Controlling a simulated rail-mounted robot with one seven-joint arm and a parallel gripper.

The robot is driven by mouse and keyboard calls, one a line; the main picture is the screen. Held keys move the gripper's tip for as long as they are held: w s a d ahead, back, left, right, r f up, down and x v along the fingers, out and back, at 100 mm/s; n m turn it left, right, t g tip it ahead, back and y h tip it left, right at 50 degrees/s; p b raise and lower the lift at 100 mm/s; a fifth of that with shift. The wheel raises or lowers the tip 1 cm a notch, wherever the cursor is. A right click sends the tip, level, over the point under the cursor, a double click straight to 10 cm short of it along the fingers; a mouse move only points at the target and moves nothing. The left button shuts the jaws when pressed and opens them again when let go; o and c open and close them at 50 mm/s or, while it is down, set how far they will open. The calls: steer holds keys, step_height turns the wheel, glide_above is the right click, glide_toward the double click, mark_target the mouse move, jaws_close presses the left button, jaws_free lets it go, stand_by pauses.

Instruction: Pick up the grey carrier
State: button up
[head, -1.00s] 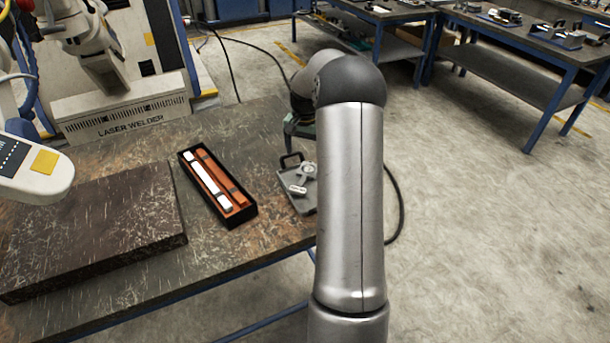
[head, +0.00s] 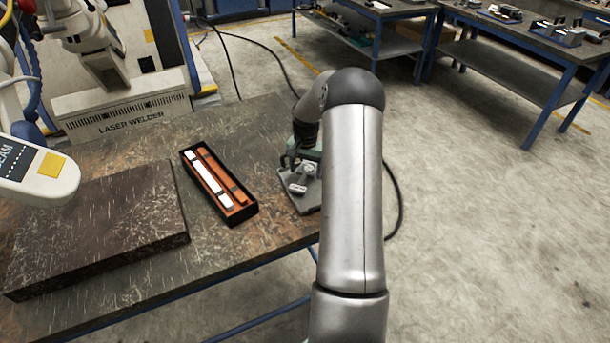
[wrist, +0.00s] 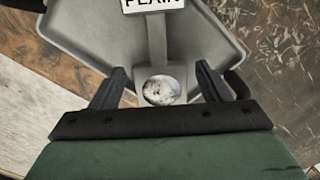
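The grey carrier (head: 311,200) is a shallow grey tray at the right edge of the table in the head view, partly hidden by my arm. In the wrist view the grey tray (wrist: 88,30) fills the upper middle, with a grey bar carrying a white label whose visible letters look like "PLAIN". The bar ends in a ring with a pale, mottled round centre (wrist: 158,91). My gripper (wrist: 160,72) is open, its two dark fingers apart on either side of the bar and ring. I cannot tell whether they touch it.
A black box (head: 219,185) with white and orange bars lies left of the carrier. A dark raised slab (head: 95,225) lies further left. A laser welder (head: 125,110) stands behind. The table's front right edge is close to the carrier.

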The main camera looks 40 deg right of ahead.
steer(key=c, duration=0.8)
